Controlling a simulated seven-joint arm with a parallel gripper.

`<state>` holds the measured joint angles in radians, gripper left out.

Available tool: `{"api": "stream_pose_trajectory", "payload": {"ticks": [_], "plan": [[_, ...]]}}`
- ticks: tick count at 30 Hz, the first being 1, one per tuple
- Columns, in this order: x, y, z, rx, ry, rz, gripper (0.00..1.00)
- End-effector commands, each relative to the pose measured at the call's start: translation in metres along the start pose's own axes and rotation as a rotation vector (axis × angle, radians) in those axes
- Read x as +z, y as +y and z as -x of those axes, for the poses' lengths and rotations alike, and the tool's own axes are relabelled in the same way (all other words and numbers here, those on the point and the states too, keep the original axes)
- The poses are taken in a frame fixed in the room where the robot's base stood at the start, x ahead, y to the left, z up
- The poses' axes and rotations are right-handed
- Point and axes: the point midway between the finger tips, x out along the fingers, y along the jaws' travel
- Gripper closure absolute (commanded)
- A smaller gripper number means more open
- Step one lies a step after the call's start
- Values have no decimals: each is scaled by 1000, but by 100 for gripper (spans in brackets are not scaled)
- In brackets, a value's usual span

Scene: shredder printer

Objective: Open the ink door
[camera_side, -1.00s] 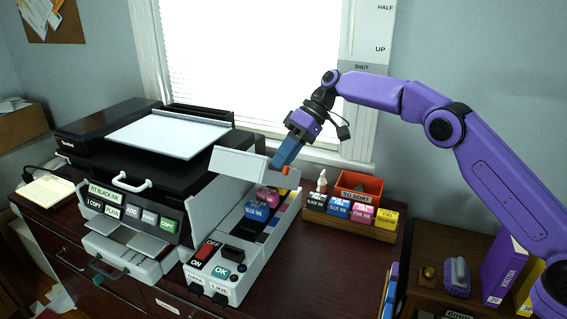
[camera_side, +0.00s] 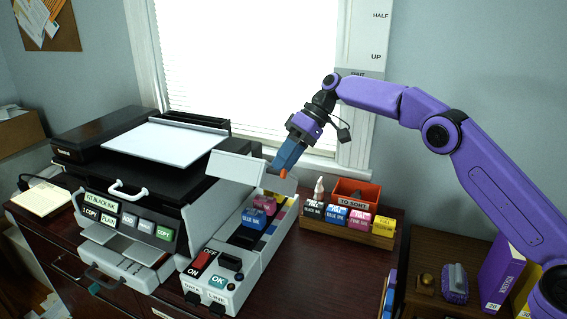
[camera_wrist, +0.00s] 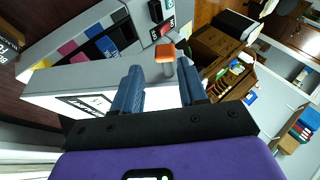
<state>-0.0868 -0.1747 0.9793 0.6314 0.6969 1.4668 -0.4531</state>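The ink door (camera_side: 236,167) is a pale grey-white panel on the right part of the printer. It stands raised, and the ink bay (camera_side: 247,236) below it is uncovered, with coloured cartridges inside. The door also shows in the wrist view (camera_wrist: 60,82). An orange knob (camera_side: 284,174) on a short grey stem is at its right end; it also shows in the wrist view (camera_wrist: 166,52). My gripper (camera_side: 284,164) is at the knob. In the wrist view my gripper's blue fingers (camera_wrist: 158,74) are apart, with the knob between and just beyond their tips, with visible gaps.
The printer's scanner (camera_side: 160,138) is to the left. The dark desk in front of the rack is clear. A window is behind.

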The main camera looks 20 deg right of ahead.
Motion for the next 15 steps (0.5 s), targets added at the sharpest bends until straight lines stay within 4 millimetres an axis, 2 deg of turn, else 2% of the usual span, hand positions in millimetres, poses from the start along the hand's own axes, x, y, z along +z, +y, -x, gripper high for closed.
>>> {"api": "stream_pose_trajectory", "payload": {"ticks": [7,15], "plan": [[0,3,43,6,7,-2,60],[0,1,60,2,5,-2,60]]}}
